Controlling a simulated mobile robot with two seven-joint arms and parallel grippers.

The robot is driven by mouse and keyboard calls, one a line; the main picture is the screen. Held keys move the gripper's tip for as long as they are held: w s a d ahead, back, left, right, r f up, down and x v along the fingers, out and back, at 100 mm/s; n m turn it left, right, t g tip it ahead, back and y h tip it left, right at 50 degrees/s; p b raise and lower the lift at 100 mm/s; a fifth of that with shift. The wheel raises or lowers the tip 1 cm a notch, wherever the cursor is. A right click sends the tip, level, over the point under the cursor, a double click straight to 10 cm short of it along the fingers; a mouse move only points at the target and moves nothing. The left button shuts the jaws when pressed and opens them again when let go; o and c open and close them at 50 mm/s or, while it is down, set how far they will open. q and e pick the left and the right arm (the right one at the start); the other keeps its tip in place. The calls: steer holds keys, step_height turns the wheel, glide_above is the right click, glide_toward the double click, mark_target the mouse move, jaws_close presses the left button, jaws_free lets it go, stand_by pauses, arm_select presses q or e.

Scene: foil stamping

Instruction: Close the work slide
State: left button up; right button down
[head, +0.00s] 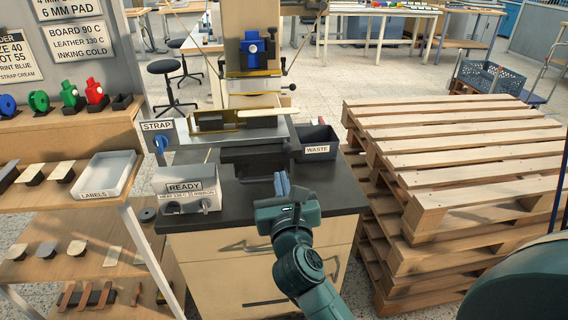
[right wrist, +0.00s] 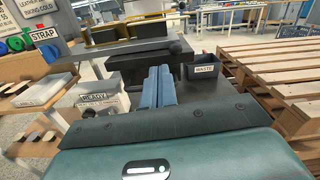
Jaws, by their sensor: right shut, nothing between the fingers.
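The stamping machine stands on a dark-topped cabinet in the head view. Its work slide appears to be the grey plate (head: 265,134) with a dark block (head: 250,160) at its front, and it sticks out toward me. A strip in a brass-coloured holder (head: 240,115) lies on top. My right gripper (head: 282,184) is shut and empty, with its blue fingers just in front of the dark block, toward its right side. In the right wrist view the shut fingers (right wrist: 158,86) point at the dark block (right wrist: 140,68); I cannot tell whether they touch it. My left gripper is not in view.
A black WASTE bin (head: 316,143) stands right of the slide. A READY control box (head: 187,190) is at the left of the counter. Stacked wooden pallets (head: 450,150) fill the right side. Shelves with a LABELS tray (head: 106,175) stand at the left.

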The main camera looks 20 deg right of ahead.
steer(key=m, duration=0.1)
glide_toward(271, 140)
steer(key=x, duration=0.7)
steer(key=shift+r+p, duration=0.1)
steer(key=shift+p, duration=0.3)
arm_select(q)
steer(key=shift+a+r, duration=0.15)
